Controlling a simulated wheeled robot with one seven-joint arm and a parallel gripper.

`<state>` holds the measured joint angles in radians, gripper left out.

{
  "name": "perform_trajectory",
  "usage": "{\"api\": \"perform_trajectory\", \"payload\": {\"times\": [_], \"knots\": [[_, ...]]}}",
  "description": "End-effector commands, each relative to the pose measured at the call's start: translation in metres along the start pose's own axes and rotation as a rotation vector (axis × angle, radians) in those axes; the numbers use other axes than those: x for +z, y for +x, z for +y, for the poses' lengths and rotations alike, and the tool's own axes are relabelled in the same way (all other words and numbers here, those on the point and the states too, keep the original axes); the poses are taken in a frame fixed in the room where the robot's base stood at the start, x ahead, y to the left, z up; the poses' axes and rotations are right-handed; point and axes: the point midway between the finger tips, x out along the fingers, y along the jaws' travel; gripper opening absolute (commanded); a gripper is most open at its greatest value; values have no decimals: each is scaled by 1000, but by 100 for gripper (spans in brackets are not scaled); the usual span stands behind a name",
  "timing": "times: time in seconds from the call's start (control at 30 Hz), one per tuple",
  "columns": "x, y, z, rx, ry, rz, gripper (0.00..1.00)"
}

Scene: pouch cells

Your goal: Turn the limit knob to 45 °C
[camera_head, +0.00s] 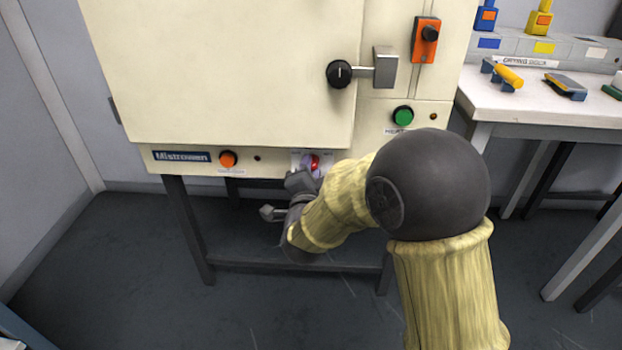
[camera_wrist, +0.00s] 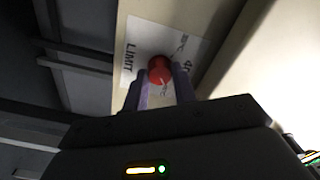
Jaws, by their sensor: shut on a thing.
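The limit knob is a small red knob (camera_head: 314,162) on the lower front strip of the cream oven (camera_head: 230,70). In the wrist view the red knob (camera_wrist: 160,69) sits on a white label plate (camera_wrist: 150,42) reading "LIMIT", with temperature marks partly legible. My gripper (camera_wrist: 162,86) has its two fingers on either side of the knob, shut on it. In the head view my gripper (camera_head: 308,170) reaches the strip from below, and my wrist hides part of the label. The knob's exact setting cannot be read.
An orange button (camera_head: 228,159) is left of the knob on the strip. A green button (camera_head: 403,115) and a black door knob with a lever (camera_head: 340,74) are above right. A white bench (camera_head: 540,110) with tools stands at right. Dark floor is open below the oven.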

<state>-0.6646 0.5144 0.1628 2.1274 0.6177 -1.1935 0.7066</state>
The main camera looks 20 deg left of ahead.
Motion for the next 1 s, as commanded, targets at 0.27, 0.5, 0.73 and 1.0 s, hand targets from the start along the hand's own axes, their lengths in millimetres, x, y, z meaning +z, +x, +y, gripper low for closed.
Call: {"api": "perform_trajectory", "payload": {"times": [0.27, 0.5, 0.73, 1.0], "knots": [[2, 0, 3, 4, 130, -3, 4], [1, -1, 2, 5, 161, -3, 4], [1, -1, 2, 6, 161, -3, 4], [1, 0, 1, 4, 160, -2, 49]]}}
